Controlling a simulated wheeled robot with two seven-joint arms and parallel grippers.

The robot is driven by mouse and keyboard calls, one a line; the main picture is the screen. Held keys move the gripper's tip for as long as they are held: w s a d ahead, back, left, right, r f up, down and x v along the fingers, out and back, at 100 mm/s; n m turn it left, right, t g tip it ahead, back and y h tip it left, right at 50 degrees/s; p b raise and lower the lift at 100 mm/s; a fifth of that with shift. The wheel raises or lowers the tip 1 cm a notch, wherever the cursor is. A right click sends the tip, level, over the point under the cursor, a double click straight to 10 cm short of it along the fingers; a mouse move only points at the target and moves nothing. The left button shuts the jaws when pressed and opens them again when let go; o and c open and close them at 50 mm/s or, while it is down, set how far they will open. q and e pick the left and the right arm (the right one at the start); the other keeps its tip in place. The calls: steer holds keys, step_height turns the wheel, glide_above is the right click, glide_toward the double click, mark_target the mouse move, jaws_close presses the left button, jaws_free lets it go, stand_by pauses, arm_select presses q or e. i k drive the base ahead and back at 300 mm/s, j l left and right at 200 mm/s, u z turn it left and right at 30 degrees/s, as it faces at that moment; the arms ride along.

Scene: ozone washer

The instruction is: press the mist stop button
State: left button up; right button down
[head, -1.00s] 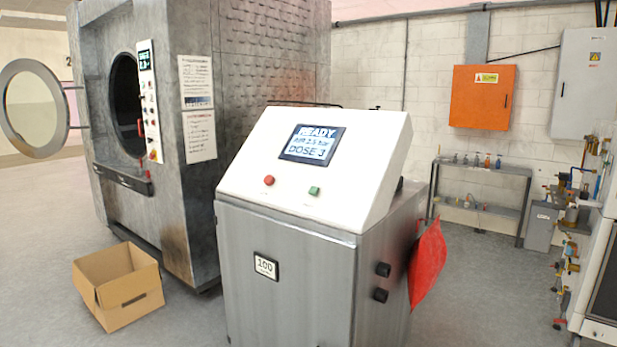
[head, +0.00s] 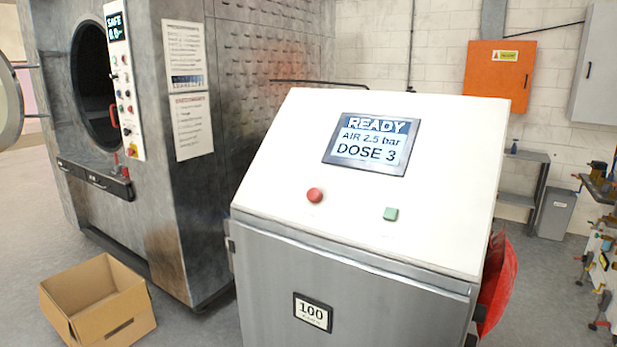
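A dosing console (head: 268,150) with a sloped white top on a grey metal cabinet stands close in front of me. Its screen (head: 366,144) reads READY, AIR 2.5 bar, DOSE 3. I see no label that says which one is the mist stop. Both buttons are in plain view with nothing in front of them. Neither of my grippers is in view.
A large washer (head: 180,230) with an open round door stands at the left, its control strip (head: 124,85) reading SAFE. An open cardboard box (head: 98,300) lies on the floor before it. A red sheet-like object (head: 497,285) hangs at the console's right side. An orange wall cabinet (head: 497,72) is behind.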

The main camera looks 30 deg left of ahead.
mark_target(314, 195)
steer(key=i+j, duration=0.1)
steer(key=j, duration=0.35)
steer(key=i+j, duration=0.1)
steer(key=j, duration=0.3)
steer(key=i+j, duration=0.1)
steer(key=j, duration=0.35)
steer(key=i+j, duration=0.15)
steer(key=j, duration=0.25)
steer(key=i+j, duration=0.1)
steer(key=j, duration=0.35)
